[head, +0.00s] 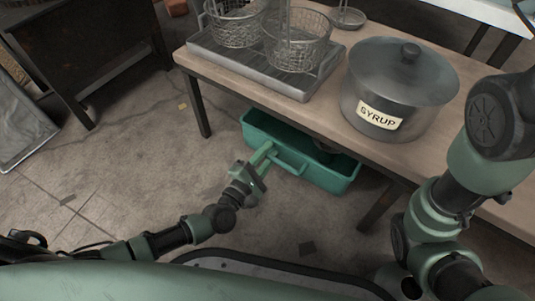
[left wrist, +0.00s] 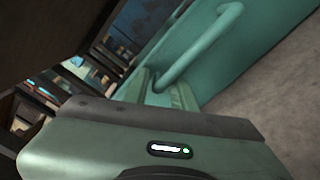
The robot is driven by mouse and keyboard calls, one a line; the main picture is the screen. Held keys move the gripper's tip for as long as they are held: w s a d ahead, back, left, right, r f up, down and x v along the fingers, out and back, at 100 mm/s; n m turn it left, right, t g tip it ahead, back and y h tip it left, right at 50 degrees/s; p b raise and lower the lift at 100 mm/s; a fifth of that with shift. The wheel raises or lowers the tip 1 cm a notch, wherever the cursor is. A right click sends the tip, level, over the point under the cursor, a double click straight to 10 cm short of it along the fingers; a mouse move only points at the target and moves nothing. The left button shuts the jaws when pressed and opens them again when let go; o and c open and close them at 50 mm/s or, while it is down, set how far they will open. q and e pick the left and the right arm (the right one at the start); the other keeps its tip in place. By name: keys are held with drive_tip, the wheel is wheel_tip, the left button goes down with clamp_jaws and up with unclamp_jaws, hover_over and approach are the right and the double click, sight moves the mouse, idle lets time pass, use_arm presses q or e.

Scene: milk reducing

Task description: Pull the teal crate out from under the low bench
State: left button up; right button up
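The teal crate (head: 330,180) sits on the floor under the low bench (head: 222,86), its front side showing past the bench's edge. A bar handle (head: 291,167) runs along its front wall. My left gripper (head: 264,154) is at the left end of this handle, its fingers reaching toward the crate wall. In the left wrist view the crate wall (left wrist: 258,38) and the curved handle (left wrist: 200,43) are close in front of the gripper. Whether the fingers are closed around the handle cannot be made out. My right gripper is out of view; only its arm shows at the right.
On the bench stand a large lidded syrup pot (head: 392,80) and a metal tray (head: 300,91) with wire baskets (head: 296,45). Bench legs (head: 197,106) flank the crate on both sides. The floor (head: 140,160) left of the crate is mostly clear.

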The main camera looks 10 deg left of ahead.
use_arm(q)
clamp_jaws()
idle(1.2)
